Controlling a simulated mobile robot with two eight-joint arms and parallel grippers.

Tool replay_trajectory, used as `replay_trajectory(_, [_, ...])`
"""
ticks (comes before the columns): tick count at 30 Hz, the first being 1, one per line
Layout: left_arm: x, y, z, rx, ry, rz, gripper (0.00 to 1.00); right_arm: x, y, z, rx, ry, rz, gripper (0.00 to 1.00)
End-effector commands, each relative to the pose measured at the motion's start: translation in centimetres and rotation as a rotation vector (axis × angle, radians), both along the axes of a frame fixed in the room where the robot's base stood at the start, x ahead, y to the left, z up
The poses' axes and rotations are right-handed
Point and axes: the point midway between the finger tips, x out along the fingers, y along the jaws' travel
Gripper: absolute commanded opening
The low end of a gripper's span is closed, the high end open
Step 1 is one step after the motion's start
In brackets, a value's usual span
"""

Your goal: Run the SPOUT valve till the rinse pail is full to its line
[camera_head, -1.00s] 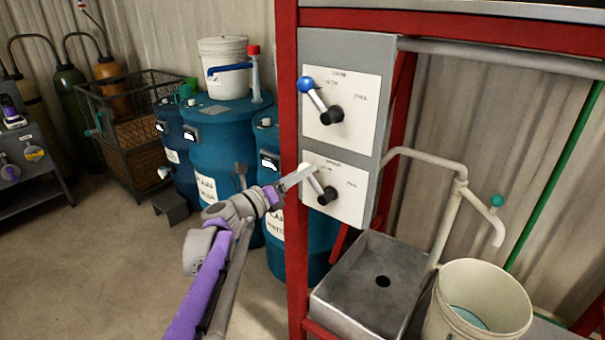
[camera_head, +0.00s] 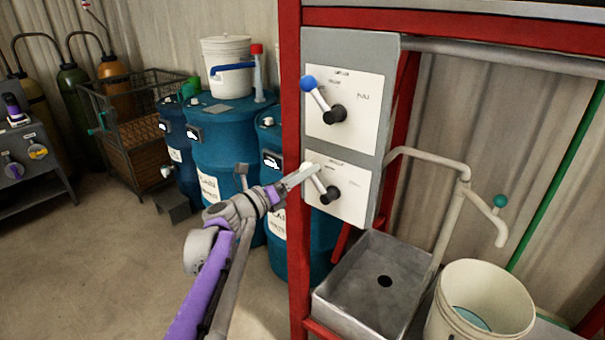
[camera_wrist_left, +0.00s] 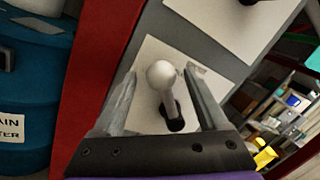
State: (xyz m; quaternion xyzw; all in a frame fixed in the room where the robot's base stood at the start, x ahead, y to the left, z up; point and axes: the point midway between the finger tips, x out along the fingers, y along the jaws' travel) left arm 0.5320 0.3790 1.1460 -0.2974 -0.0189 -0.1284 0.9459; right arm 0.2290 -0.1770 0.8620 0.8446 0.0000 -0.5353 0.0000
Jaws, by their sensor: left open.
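The lower valve (camera_head: 325,190) has a black hub and a lever with a white knob, on a white plate of the grey panel. The lever tilts up and left. An upper valve (camera_head: 325,102) has a blue knob. Their labels are too blurred to read. My left gripper (camera_head: 302,176) is at the lower valve. In the left wrist view its open fingers (camera_wrist_left: 160,88) stand on either side of the white knob (camera_wrist_left: 162,74), apart from it. The cream rinse pail (camera_head: 480,300) stands below the spout pipe (camera_head: 488,218), with some bluish water low inside. Its line is not visible.
A grey metal sink (camera_head: 372,282) with a drain hole sits left of the pail. A red frame post (camera_head: 291,150) stands just left of the panel. Blue drums (camera_head: 220,140) stand behind my left arm, one topped by a white bucket (camera_head: 226,66).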

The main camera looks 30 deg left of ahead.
Motion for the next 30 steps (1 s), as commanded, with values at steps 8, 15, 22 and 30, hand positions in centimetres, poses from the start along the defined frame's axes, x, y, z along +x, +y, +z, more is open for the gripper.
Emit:
replay_trajectory(8, [-4.7,1.2,-0.6,0.002,0.001,0.005,0.76,0.0,0.0,-0.3,0.0,0.001,0.0,0.75])
replay_trajectory(15, [-8.7,2.2,-1.0,0.001,0.0,0.005,0.76,-0.1,0.0,-0.4,0.0,0.001,0.0,0.75])
replay_trajectory(22, [-10.2,2.4,-1.2,0.001,0.0,0.001,0.76,-0.1,0.0,-0.4,0.0,0.001,0.0,0.75])
replay_trajectory(30, [-10.2,2.4,-1.2,0.0,0.0,0.0,0.76,-0.1,0.0,-0.4,0.0,0.001,0.0,0.75])
